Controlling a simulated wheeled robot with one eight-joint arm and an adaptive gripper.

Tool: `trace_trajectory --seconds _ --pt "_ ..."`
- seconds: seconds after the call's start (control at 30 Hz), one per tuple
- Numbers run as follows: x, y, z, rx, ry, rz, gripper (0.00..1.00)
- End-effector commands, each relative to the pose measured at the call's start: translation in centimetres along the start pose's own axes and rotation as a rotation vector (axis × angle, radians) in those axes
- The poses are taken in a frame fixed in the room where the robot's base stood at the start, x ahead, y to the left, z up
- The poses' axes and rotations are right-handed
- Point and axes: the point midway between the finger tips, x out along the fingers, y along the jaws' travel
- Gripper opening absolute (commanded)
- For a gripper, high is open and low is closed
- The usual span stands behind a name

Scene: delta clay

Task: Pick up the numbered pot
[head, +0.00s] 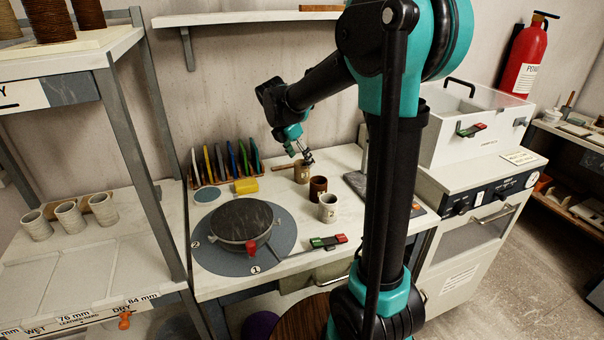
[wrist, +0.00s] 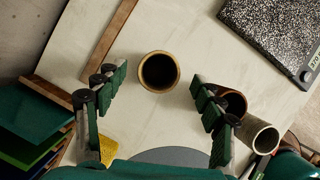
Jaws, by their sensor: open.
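Three small pots stand upright on the white worktop. A tan pot (head: 302,174) is farthest back, a dark brown pot (head: 318,189) is in the middle, and a pale grey pot (head: 328,208) with a dark number-like mark is nearest. My gripper (head: 304,158) is open and empty, just above the tan pot. In the wrist view the tan pot's round rim (wrist: 144,63) lies between and slightly beyond the spread fingertips (wrist: 157,88). The brown pot (wrist: 236,103) and the pale pot (wrist: 264,139) are beside the right finger, which partly hides the brown one.
A dark round wheel (head: 240,220) on a grey disc stands front left of the pots. Several coloured slabs in a rack (head: 222,165) and a yellow sponge (head: 246,186) are left. A wooden strip (wrist: 108,45) and speckled slab (wrist: 270,38) flank the tan pot.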

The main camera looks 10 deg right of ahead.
Motion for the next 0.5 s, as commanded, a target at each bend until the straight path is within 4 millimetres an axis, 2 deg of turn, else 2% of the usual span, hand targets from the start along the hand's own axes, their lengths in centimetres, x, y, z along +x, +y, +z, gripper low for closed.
trace_trajectory --seconds 0.1,0.33,0.5 --pt "1.4 0.0 0.0 0.001 0.000 0.000 0.69" --pt "2.9 0.1 0.0 0.001 0.000 0.000 0.69" --pt "5.4 0.2 -0.1 0.001 0.000 0.000 0.69"
